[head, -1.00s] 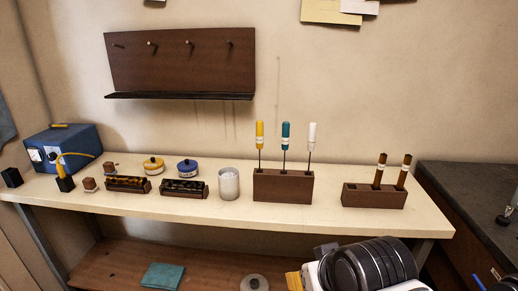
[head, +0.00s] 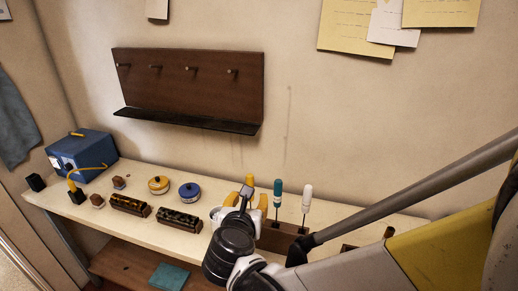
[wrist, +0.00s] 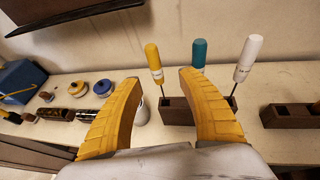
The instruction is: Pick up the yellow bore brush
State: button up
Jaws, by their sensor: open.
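The yellow bore brush (wrist: 153,62) stands upright in the wooden block (wrist: 178,113), leftmost of three brushes, beside a teal one (wrist: 199,52) and a white one (wrist: 247,58). In the wrist view it shows between my two yellow fingers, farther off than they are. In the head view only the top of its yellow handle (head: 249,181) shows above my gripper (head: 247,200); the rest is hidden behind my gripper. My gripper (wrist: 158,112) is open with nothing between its fingers. The block (head: 282,238) is partly covered by my arm in the head view.
A white cup (wrist: 142,111) stands just left of the block, partly hidden by a finger. Two round tins (head: 189,191), small dark trays (head: 178,219) and a blue box (head: 83,156) are farther left. A second block (wrist: 289,115) is at right. A peg board (head: 188,87) hangs above.

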jog(key=b+x, duration=0.1)
jog(key=x, duration=0.6)
jog(key=a+b+x, duration=0.1)
jog(key=x, duration=0.2)
jog(key=shift+w+f+b, duration=0.2)
jog(key=shift+b, duration=0.1)
jog(key=shift+r, duration=0.1)
grip_shut()
